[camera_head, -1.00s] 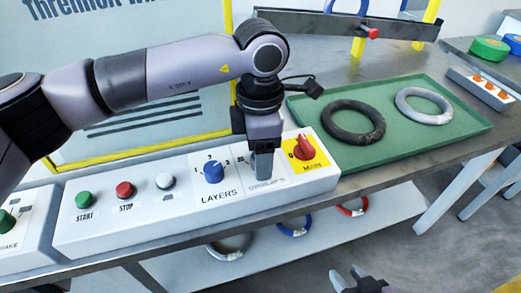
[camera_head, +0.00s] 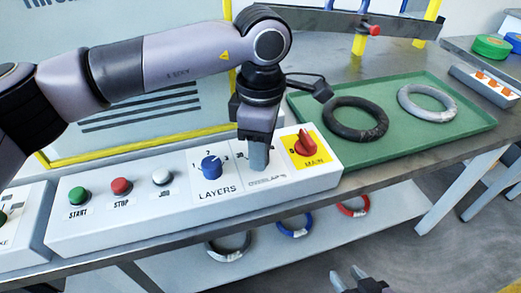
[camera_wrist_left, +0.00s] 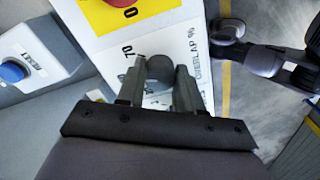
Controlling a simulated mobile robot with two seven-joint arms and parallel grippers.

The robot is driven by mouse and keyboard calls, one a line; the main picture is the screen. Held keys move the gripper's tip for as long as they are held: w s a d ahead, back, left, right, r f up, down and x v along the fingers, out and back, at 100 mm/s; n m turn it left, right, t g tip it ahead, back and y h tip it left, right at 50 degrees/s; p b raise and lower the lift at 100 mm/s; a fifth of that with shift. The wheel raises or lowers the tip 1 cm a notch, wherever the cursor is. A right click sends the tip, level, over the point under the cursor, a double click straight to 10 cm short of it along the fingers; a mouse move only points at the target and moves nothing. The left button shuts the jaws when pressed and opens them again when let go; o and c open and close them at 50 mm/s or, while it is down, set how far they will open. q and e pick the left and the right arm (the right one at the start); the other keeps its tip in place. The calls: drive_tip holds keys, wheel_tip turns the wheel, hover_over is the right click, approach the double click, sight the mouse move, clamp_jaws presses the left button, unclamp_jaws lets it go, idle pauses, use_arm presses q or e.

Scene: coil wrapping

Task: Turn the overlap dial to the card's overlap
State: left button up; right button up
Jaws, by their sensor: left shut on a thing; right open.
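The overlap dial is a dark round knob (camera_wrist_left: 160,68) in the left wrist view, on a white panel marked "OVERLAP %" (camera_wrist_left: 202,55) with a "70" beside it. My left gripper (camera_head: 258,160) is shut on this dial and hides most of it in the head view. Its two fingers (camera_wrist_left: 159,82) stand on either side of the knob in the wrist view. The dial's pointer and exact setting cannot be read. My right gripper (camera_head: 359,281) is open and empty at the bottom of the head view, away from the panel. I cannot make out the card.
On the panel (camera_head: 120,232), the blue layers dial (camera_head: 211,167) sits left of my left gripper and the red main switch (camera_head: 305,143) close on its right. Start, stop and jog buttons are further left. A green tray (camera_head: 440,138) with two rings lies to the right.

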use_arm(q)
drive_tip(key=m+b, duration=0.1)
drive_tip(key=m, duration=0.2)
drive_tip(key=shift+m, duration=0.4)
drive_tip(key=shift+m+b, duration=0.4)
drive_tip(key=shift+m, duration=1.6)
drive_tip(key=o, duration=1)
drive_tip(key=shift+o, duration=0.2)
drive_tip(key=shift+r, duration=0.1)
drive_tip(key=shift+d+r+p, duration=0.1)
drive_tip(key=shift+r+p, duration=0.25)
drive_tip(key=shift+r, duration=3.15)
drive_tip(key=shift+r, duration=0.15)
